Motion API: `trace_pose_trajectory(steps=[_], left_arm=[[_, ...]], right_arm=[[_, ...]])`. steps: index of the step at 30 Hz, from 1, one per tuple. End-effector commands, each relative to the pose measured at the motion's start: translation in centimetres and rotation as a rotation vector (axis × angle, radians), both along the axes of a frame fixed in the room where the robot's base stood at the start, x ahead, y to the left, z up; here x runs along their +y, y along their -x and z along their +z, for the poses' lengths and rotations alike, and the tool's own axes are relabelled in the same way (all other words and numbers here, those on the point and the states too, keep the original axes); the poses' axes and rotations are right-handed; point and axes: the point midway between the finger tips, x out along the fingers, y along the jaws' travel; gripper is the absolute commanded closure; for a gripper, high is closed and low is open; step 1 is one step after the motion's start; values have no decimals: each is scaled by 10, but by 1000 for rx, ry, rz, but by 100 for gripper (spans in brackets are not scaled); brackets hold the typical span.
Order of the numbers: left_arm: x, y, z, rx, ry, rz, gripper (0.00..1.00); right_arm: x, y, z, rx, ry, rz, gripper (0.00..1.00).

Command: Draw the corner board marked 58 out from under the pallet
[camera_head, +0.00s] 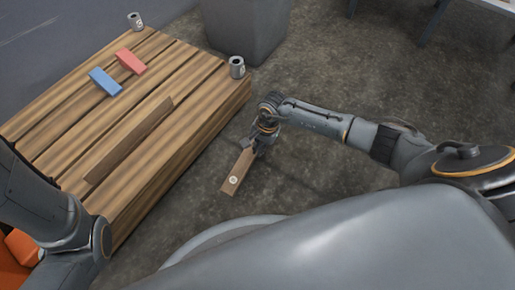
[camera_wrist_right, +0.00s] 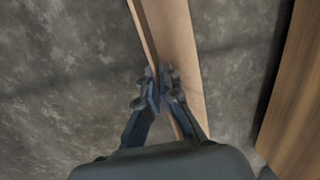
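My right gripper (camera_head: 258,146) is shut on a brown L-shaped corner board (camera_head: 241,167), beside the pallet over the grey floor. The board has a round white mark near its front end; its number is too small to read. In the right wrist view the fingers (camera_wrist_right: 159,84) close on one flange of the board (camera_wrist_right: 175,45). The wooden slatted pallet (camera_head: 190,88) stands at the left, with a floor gap between it and the board. Its edge (camera_wrist_right: 300,95) also shows in the wrist view. My left arm crosses the lower left; its gripper is out of view.
On the pallet lie another brown board (camera_head: 130,143), a blue block (camera_head: 105,82) and a red block (camera_head: 130,62). Cans stand at its far corner (camera_head: 135,21) and right corner (camera_head: 237,67). A grey bin (camera_head: 246,28) is behind.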

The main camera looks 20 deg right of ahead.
Motion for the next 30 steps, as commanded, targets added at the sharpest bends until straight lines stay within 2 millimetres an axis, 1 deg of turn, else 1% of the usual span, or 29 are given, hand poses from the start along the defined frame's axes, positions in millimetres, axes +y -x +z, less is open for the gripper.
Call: trace_pose_trajectory(steps=[9,10,11,12,13,14,23,26,29,30], left_arm=[[0,0,0,0,1,0,100],[0,0,0,0,1,0,100],[0,0,0,0,1,0,100],[0,0,0,1,1,0,100],[0,0,0,1,1,0,100],[0,0,0,1,1,0,100],[0,-2,0,7,3,0,100],[0,-2,0,6,2,0,100],[0,-1,0,3,1,0,100],[0,-1,0,3,1,0,100]], right_arm=[[0,0,0,0,0,-1,100],[0,0,0,0,0,-1,91],[0,0,0,0,0,-1,85],[0,0,0,0,0,-1,77],[0,0,0,0,0,-1,71],[0,0,0,0,0,-1,68],[0,0,1,-1,-1,-1,68],[-2,-1,8,-2,0,0,68],[-5,0,24,-4,0,-1,68],[-6,0,32,-4,1,1,68]])
